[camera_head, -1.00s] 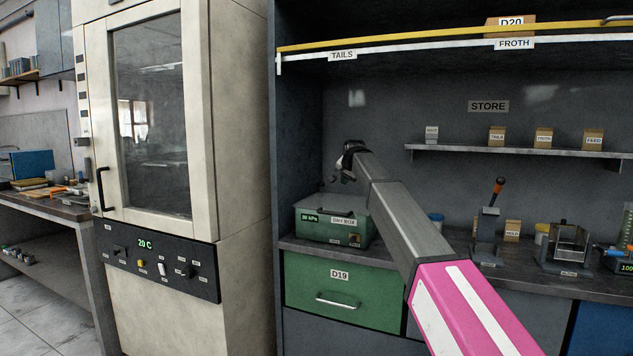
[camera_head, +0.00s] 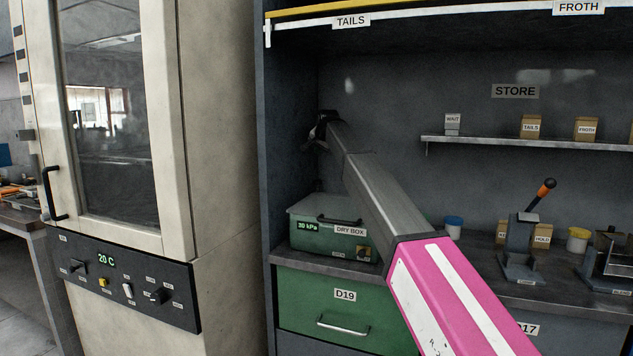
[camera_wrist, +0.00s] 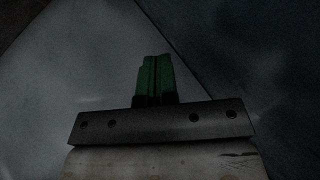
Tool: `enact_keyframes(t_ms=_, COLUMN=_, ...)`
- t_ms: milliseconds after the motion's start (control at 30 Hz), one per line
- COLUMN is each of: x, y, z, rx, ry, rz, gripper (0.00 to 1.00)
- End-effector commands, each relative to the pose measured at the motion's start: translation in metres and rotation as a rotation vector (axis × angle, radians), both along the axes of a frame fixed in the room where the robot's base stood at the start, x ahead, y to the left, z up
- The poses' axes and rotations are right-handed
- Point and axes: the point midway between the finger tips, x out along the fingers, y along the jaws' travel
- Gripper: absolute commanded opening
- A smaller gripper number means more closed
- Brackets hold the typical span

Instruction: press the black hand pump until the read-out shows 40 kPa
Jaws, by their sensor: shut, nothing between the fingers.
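The green dry box (camera_head: 310,246) stands on the left end of the cabinet counter. Its read-out (camera_head: 308,226) shows 30 kPa in green digits. A black bar handle lies on its lid (camera_head: 338,220). I cannot clearly make out the black hand pump; my arm covers the area right of the box. My gripper (camera_head: 312,147) is above the box, apart from it, close to the cabinet's left wall; it looks small and dark there. In the wrist view its green fingers (camera_wrist: 155,76) are shut together with nothing between them, against blurred grey surfaces.
The store shelf (camera_head: 520,143) with small labelled boxes runs along the back wall. A stand with an orange-tipped lever (camera_head: 522,245) and a blue-lidded jar (camera_head: 453,228) are on the counter to the right. A tall cream cabinet (camera_head: 225,180) stands at the left.

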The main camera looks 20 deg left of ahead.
Motion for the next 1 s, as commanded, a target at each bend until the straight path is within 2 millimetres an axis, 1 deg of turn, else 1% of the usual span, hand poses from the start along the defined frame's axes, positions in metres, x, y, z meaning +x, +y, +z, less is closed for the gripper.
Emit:
enact_keyframes(t_ms=267, x=0.000, y=0.000, z=-0.002, rx=0.000, ry=0.000, rz=0.000, gripper=0.00)
enact_keyframes(t_ms=467, x=0.000, y=0.000, z=-0.012, rx=0.000, ry=0.000, rz=0.000, gripper=0.00)
enact_keyframes(t_ms=567, x=-0.001, y=-0.001, z=-0.022, rx=-0.001, ry=0.000, rz=-0.001, gripper=0.00)
enact_keyframes(t_ms=1000, x=0.000, y=-0.001, z=-0.076, rx=-0.001, ry=0.001, rz=0.001, gripper=0.00)
